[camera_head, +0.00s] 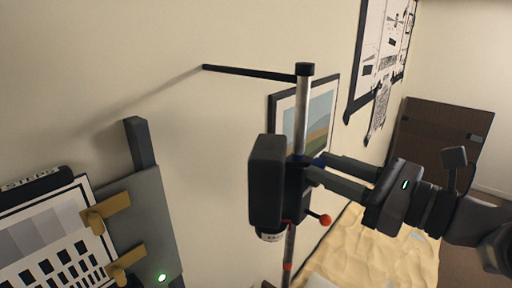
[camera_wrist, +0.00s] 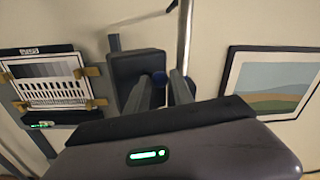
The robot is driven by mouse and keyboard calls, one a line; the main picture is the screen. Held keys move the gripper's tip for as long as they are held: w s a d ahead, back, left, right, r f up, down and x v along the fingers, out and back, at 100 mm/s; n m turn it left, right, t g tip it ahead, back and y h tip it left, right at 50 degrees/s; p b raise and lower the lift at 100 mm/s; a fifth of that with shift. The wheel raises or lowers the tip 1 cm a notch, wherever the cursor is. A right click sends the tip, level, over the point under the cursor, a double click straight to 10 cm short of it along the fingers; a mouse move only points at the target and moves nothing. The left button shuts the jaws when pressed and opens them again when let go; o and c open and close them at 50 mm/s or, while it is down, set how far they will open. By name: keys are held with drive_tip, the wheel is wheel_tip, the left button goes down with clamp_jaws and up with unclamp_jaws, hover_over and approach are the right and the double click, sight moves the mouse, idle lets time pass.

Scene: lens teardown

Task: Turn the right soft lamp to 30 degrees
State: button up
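The soft lamp is a dark box-shaped head (camera_head: 267,185) on an upright silver pole (camera_head: 302,120), with a dark clamp block (camera_head: 296,190) and a red ball-ended lever (camera_head: 325,220). The head also shows in the wrist view (camera_wrist: 135,66). Contact at the fingertips is hard to tell.
A dark arm (camera_head: 250,73) extends left from near the pole top. A grey board with a test chart (camera_head: 50,235) and brass clips (camera_head: 105,210) stands at left. A framed landscape (camera_head: 325,110) hangs behind the pole. A sand-coloured surface (camera_head: 375,245) lies below my arm.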

drive_tip(key=shift+o, duration=1)
drive_tip(key=b+v, duration=0.3)
drive_tip(key=v, duration=1.4)
drive_tip(key=shift+s+d, duration=0.15)
